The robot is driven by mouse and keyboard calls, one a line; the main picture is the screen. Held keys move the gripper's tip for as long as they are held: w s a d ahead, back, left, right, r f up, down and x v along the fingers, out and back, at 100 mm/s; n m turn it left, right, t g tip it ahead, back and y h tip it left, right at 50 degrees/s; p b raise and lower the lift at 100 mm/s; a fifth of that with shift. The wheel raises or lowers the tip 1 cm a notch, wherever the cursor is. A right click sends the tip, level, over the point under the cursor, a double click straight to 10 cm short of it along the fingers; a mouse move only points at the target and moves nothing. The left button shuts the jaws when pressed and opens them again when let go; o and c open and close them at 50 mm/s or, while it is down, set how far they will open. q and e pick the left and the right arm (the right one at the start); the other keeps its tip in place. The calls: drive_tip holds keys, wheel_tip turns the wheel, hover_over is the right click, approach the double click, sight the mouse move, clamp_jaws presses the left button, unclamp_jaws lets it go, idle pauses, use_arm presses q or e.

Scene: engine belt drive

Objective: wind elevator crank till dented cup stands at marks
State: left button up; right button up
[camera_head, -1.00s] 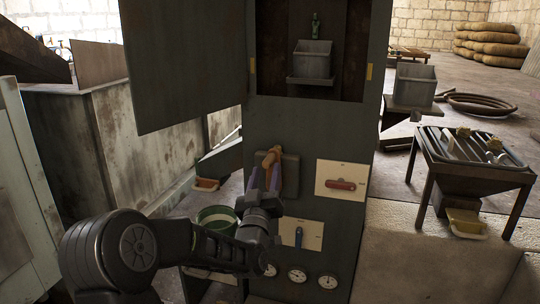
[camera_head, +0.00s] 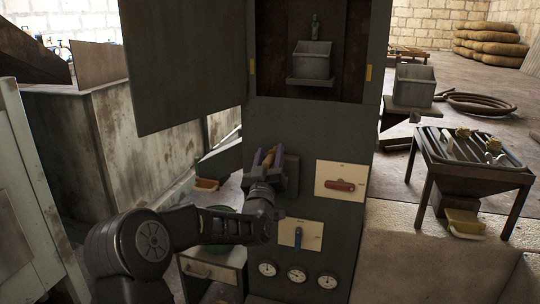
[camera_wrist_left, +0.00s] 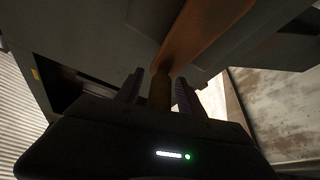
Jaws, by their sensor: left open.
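The grey metal cup (camera_head: 311,62) hangs upright in the cabinet's upper opening; I cannot make out a dent. Yellow marks sit at the opening's right edge (camera_head: 369,72) and left edge (camera_head: 252,66), around the level of the cup's lower half. The crank handle (camera_head: 267,158) sticks out from a dark plate on the cabinet front. My left gripper (camera_head: 266,157) is open, with its fingers on either side of the handle. The left wrist view shows the brown grip (camera_wrist_left: 160,90) between the fingers (camera_wrist_left: 157,88), below the rusty crank arm (camera_wrist_left: 205,30). My right gripper is not in view.
A red-handled switch panel (camera_head: 342,184) and a blue-lever panel (camera_head: 300,235) are on the cabinet front, above several gauges. An open cabinet door (camera_head: 185,65) hangs at the left. A slatted table (camera_head: 470,172) and another grey bin (camera_head: 415,85) stand at the right.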

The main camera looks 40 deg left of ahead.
use_arm(q)
drive_tip(key=shift+c, duration=0.6)
clamp_jaws()
idle(0.8)
